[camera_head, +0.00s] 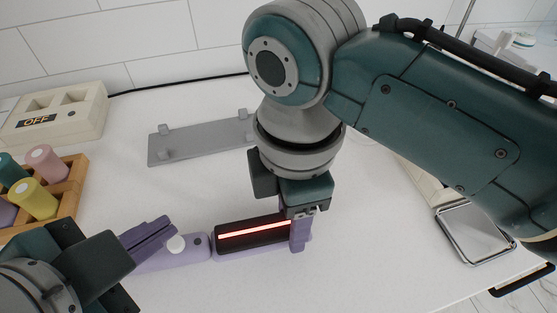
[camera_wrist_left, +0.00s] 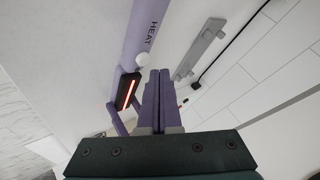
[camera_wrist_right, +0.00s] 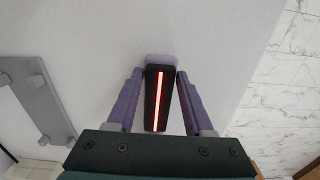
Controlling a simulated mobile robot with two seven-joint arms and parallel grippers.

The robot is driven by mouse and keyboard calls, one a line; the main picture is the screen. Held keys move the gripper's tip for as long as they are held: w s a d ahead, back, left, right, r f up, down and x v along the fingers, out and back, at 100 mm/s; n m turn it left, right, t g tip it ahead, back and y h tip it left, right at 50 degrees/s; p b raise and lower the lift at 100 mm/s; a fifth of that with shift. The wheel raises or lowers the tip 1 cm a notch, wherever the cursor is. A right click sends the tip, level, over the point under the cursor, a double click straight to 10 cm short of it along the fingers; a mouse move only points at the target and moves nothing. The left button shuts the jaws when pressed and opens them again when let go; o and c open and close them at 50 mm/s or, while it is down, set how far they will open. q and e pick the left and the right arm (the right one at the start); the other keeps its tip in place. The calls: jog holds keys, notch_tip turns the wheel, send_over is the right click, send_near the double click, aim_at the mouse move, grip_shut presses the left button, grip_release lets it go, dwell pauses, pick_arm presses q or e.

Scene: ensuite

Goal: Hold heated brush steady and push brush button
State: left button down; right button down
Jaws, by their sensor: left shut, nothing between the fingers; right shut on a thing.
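The heated brush lies on the white counter, with a purple handle (camera_head: 150,260) and a black head (camera_head: 235,237) carrying a glowing red strip. The head also shows in the right wrist view (camera_wrist_right: 158,88), between the purple fingers of my right gripper (camera_head: 301,232), which is shut on it. A round white button (camera_head: 176,243) sits on the handle; it also shows in the left wrist view (camera_wrist_left: 142,60), near the word HEAT. My left gripper (camera_head: 168,226) is shut and empty, its fingertips right beside the button. I cannot tell whether they touch it.
A grey bracket (camera_head: 195,142) lies behind the brush. At left are a beige box (camera_head: 55,113) marked OFF and a wooden tray (camera_head: 75,172) with coloured rollers. A shiny metal tray (camera_head: 475,232) is at right. A black cord runs along the wall.

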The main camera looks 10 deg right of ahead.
aim_at(171, 256)
pick_arm(q)
jog(key=shift+r, duration=0.1)
notch_tip(171, 256, up, 6)
dwell(0.7)
pick_arm(e)
jog(key=shift+c, duration=1)
grip_release()
